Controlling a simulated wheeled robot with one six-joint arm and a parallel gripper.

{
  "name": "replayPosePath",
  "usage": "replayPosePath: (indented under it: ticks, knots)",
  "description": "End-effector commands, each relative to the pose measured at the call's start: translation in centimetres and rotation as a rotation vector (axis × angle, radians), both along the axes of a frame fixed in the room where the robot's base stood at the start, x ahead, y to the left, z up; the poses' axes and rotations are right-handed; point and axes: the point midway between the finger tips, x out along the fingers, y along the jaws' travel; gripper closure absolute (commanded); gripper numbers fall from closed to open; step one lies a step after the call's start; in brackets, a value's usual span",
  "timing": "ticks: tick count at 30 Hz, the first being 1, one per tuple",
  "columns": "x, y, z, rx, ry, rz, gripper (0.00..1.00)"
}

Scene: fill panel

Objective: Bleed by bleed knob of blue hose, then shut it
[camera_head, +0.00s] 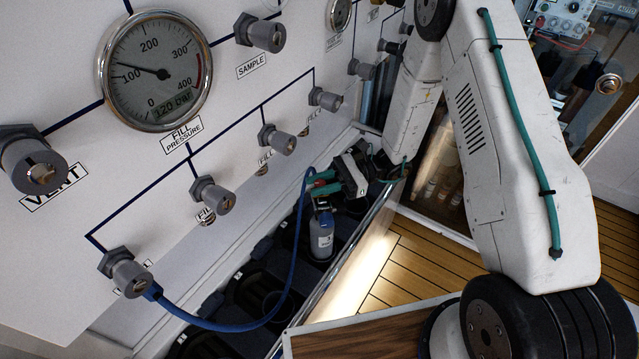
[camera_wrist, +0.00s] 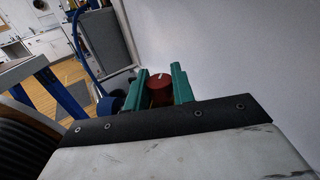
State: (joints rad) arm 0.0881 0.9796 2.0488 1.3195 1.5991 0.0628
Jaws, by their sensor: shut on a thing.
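The blue hose (camera_head: 240,327) runs from the lower-left fitting (camera_head: 130,278) on the panel, sags, and rises to my gripper (camera_head: 318,182). A curved blue hose also shows in the wrist view (camera_wrist: 76,32). My gripper's green fingers (camera_wrist: 158,82) are closed around a red bleed knob (camera_wrist: 160,92) with a pale mark on top. In the head view the knob is mostly hidden by the fingers. A blue-grey bottle (camera_head: 321,238) stands upright just below the gripper. The fill pressure gauge (camera_head: 155,70) shows 120 bar on its digital readout.
The white panel (camera_head: 60,260) rises close on the left, with several protruding grey knobs, among them VENT (camera_head: 38,172) and SAMPLE (camera_head: 262,34). Dark bottle slots (camera_head: 262,290) lie below it. Wooden floor (camera_head: 400,255) is open to the right.

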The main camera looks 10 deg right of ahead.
Motion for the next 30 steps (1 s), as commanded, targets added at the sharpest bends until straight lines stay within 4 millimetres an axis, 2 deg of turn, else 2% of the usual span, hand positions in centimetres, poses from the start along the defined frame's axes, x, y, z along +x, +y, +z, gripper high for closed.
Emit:
replayPosePath:
  ticks: [18, 30]
  knots:
    - [-0.16, 0.02, -0.04, -0.003, 0.003, -0.490, 0.98]
    - [-0.11, 0.03, -0.02, -0.002, 0.001, -0.667, 0.98]
